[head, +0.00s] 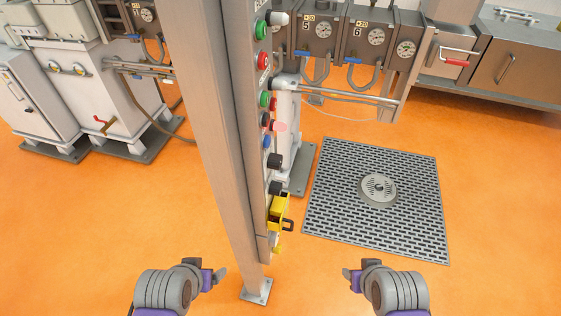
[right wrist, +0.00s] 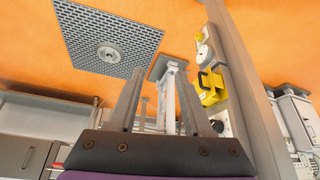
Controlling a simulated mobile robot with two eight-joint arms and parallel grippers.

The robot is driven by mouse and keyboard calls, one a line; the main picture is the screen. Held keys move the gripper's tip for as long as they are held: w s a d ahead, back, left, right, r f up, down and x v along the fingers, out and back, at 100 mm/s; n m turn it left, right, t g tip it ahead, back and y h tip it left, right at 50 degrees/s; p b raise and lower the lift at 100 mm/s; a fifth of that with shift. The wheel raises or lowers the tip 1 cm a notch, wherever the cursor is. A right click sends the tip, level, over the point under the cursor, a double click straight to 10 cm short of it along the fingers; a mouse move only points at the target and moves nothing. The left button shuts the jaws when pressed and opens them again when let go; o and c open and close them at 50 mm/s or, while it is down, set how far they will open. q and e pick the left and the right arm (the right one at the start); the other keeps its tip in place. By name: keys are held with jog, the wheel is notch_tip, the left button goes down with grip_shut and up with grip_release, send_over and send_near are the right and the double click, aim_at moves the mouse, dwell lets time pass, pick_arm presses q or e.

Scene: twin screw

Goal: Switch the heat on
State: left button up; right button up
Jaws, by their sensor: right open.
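A tall grey control panel (head: 238,130) on a post stands in the middle of the head view, seen nearly edge-on. Its side carries a green button (head: 261,29), a red button (head: 263,60) and further green, red, blue and black controls. A pale pink see-through spot (head: 281,127) shows beside a red control (head: 268,126). A yellow part (head: 278,208) sits low on the panel. No label reading heat is legible. My left gripper (head: 219,276) is low, left of the post, its jaw gap not clear. My right gripper (head: 348,273) is right of the post; the right wrist view shows it open and empty.
The post's foot (head: 256,291) stands between my grippers. A floor grate (head: 330,215) lies to the right on open orange floor. Gauges, pipes (head: 345,90) and a steel cabinet (head: 510,68) stand at the back. White machines (head: 122,95) stand at the left.

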jog(key=shift+o, duration=0.2)
jog(key=shift+o, duration=2.3)
jog(key=w+a+r+n+g+y+b, duration=0.1)
jog(key=w+a+n+y, duration=0.2)
jog(key=w+a, duration=0.3)
jog(key=shift+g+y, duration=0.3)
jog(key=shift+y, duration=0.5)
jog(key=n+y+b, duration=0.2)
jog(key=n+y, duration=0.9)
jog(key=y, duration=0.2)
send_near(281, 163)
jog(key=shift+t, duration=0.4)
jog(key=x, duration=1)
jog(key=shift+s+f, duration=0.1)
grip_shut()
